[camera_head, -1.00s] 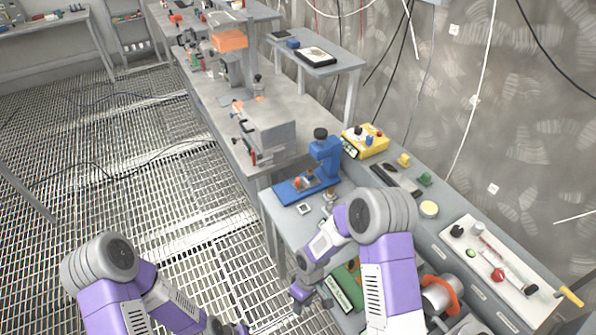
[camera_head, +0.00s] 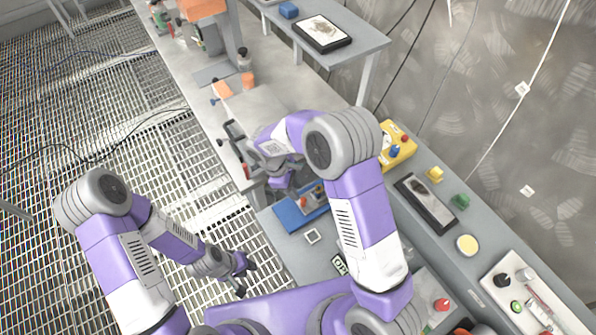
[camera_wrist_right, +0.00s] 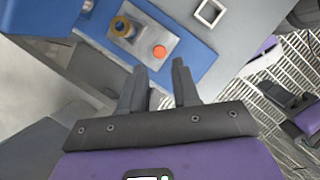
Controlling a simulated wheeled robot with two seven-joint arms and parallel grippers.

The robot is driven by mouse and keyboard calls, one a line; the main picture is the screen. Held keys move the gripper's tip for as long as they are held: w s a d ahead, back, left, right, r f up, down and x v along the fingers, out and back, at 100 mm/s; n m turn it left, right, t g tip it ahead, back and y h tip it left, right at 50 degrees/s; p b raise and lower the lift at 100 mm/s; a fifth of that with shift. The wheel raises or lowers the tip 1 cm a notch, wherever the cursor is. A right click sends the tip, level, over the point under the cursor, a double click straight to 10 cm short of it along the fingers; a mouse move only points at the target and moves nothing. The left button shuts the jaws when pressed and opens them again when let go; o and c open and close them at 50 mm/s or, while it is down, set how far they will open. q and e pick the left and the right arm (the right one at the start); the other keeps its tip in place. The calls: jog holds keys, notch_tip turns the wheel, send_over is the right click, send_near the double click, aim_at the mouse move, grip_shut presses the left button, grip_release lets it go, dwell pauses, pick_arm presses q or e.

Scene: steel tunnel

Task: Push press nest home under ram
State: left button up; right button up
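The press has a blue base (camera_head: 291,213), partly behind my right arm in the head view. The base also fills the top of the right wrist view (camera_wrist_right: 195,57). On it lies the grey nest plate (camera_wrist_right: 177,50), carrying a brass-coloured round part (camera_wrist_right: 122,27) and an orange-red disc (camera_wrist_right: 159,51). The ram is hidden by my arm in the head view. My right gripper (camera_wrist_right: 159,78) has its two fingers apart, empty, pointing toward the nest; whether they touch it I cannot tell. My left gripper (camera_head: 245,277) hangs open and empty over the floor grating.
A yellow control box (camera_head: 398,148) stands behind the press, with a dark tray (camera_head: 426,203) to its right. A long grey bench (camera_head: 270,100) runs off to the back left.

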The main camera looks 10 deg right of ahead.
aim_at(303, 199)
jog(key=x, duration=0.6)
jog(key=shift+s+d+b, duration=0.15)
jog(key=shift+b, duration=0.15)
jog(key=shift+d+f, duration=0.15)
jog(key=shift+f, duration=0.4)
grip_shut()
